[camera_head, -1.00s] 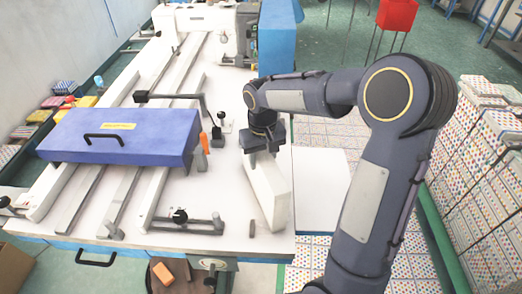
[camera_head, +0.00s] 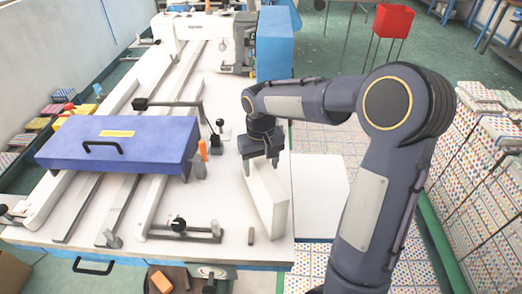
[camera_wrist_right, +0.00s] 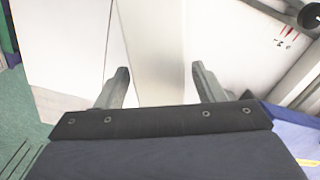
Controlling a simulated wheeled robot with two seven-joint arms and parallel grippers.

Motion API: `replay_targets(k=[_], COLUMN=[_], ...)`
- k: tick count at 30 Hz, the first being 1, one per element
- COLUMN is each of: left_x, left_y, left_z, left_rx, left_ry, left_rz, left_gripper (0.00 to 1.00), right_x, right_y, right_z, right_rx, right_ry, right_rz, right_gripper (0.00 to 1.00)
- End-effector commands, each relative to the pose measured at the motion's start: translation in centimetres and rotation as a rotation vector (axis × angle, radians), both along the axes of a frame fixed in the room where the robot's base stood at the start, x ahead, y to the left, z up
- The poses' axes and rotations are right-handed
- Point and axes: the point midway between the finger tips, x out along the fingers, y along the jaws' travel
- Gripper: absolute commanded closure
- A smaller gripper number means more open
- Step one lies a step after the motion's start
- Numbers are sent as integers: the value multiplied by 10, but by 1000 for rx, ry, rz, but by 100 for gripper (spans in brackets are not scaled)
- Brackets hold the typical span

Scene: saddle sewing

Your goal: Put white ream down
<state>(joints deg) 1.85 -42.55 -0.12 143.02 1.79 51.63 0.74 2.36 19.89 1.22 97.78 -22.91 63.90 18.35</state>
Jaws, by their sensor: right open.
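The white ream (camera_head: 266,204) stands on its long narrow edge on the white table top (camera_head: 222,188), near the table's right edge. My right gripper (camera_head: 261,164) is over the far end of the ream, with its jaws open. In the right wrist view, the ream (camera_wrist_right: 152,45) runs between the two spread fingers (camera_wrist_right: 160,72), with gaps visible on both sides. The ream's far end is partly hidden by the gripper. My left gripper is not in view.
A blue sewing cover with a black handle (camera_head: 118,142) lies left on the rails. A small brown block (camera_head: 251,236) stands by the ream's near end. An orange piece (camera_head: 203,149) and a black-knobbed clamp (camera_head: 180,225) are left of it. A white side surface (camera_head: 322,190) adjoins the right edge.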

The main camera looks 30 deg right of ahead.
Motion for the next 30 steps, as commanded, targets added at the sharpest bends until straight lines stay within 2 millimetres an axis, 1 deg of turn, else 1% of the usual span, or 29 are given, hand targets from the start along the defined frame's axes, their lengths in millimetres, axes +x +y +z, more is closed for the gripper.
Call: replay_targets(k=[9,12,15,20,23,26,27,29,30], left_x=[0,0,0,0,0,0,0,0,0], left_y=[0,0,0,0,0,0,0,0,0], left_z=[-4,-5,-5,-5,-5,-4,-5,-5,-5], left_rx=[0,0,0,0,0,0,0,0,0], left_ry=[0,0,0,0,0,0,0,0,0], left_rz=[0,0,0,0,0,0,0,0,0], left_gripper=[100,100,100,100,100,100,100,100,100], right_x=[1,1,1,-3,-22,-60,-78,-106,-124], right_y=[1,0,0,0,0,3,6,13,18], right_z=[66,85,99,112,117,120,118,113,109], right_rx=[1,1,1,6,34,90,117,161,187], right_ry=[-7,-6,-5,-8,-41,-111,-146,-205,-243], right_rz=[2,0,0,2,10,22,27,32,33], right_gripper=[37,37,37,37,37,37,37,37,37])
